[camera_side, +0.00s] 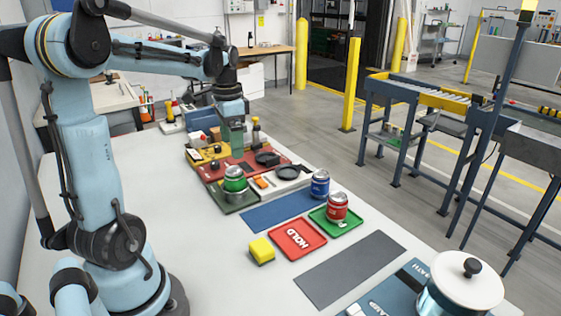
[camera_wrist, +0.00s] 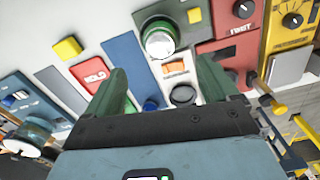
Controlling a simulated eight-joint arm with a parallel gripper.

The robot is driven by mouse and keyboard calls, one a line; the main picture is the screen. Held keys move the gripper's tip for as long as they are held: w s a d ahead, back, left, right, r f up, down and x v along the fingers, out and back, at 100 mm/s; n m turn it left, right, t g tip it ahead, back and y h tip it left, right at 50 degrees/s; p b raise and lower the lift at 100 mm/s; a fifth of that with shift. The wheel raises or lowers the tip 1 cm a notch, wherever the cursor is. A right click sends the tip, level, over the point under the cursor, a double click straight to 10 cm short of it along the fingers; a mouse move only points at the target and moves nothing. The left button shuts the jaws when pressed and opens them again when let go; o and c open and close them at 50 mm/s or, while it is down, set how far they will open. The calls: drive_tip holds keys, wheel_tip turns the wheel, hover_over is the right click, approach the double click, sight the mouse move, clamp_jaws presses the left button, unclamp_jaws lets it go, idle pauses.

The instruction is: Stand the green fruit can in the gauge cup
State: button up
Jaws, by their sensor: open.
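The green fruit can (camera_side: 234,178) stands upright on the left part of the panel board. A silvery cup (camera_side: 237,196) shows around its lower part, so the can appears to sit in the gauge cup on the dark green panel (camera_side: 240,208). In the wrist view the can's pale round top (camera_wrist: 160,43) shows beyond the fingers, over a green panel. My gripper (camera_side: 233,143) is above and behind the can, apart from it. In the wrist view my gripper (camera_wrist: 165,78) has its two green fingers spread with nothing between them.
A blue can (camera_side: 320,183) stands by the blue mat (camera_side: 280,211). A red can (camera_side: 337,207) stands on a green tray (camera_side: 322,226). A red HOLD tray (camera_side: 285,245), yellow block (camera_side: 262,251), grey mat (camera_side: 350,270) and white-lidded pot (camera_side: 462,285) lie nearer. Dark bottles stand behind the board.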

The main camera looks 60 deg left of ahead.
drive_tip(key=d+f+n+t, duration=0.1)
drive_tip(key=d+t, duration=0.6)
drive_tip(key=d, duration=1.5)
drive_tip(key=shift+s+d+f+n, duration=0.35)
drive_tip(key=shift+d+f+n, duration=0.05)
drive_tip(key=shift+f, duration=0.05)
